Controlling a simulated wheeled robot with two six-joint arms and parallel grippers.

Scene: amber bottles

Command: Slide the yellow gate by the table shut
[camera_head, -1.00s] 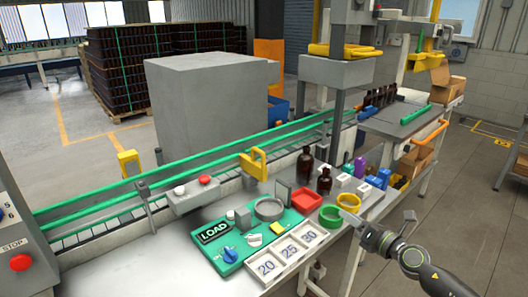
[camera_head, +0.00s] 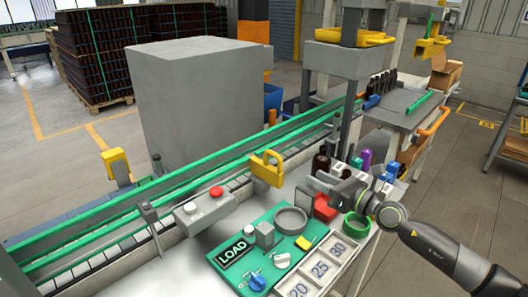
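The yellow gate (camera_head: 267,169) is a thick, handle-shaped piece standing at the near rail of the green-edged conveyor, beside the table. I cannot tell from this view how far it is open. My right gripper (camera_head: 324,184) reaches in from the right over the table, to the right of the gate and apart from it. Its fingers look spread, with nothing held between them. It partly covers the red tray (camera_head: 324,208) and the dark bottles. My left gripper is out of view.
A dark bottle (camera_head: 321,160) stands close behind my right gripper. A grey upright plate (camera_head: 303,200) stands between the gripper and the gate. The green LOAD panel (camera_head: 262,240), green ring (camera_head: 357,225) and button box (camera_head: 203,206) crowd the table. Another yellow piece (camera_head: 116,164) stands across the conveyor.

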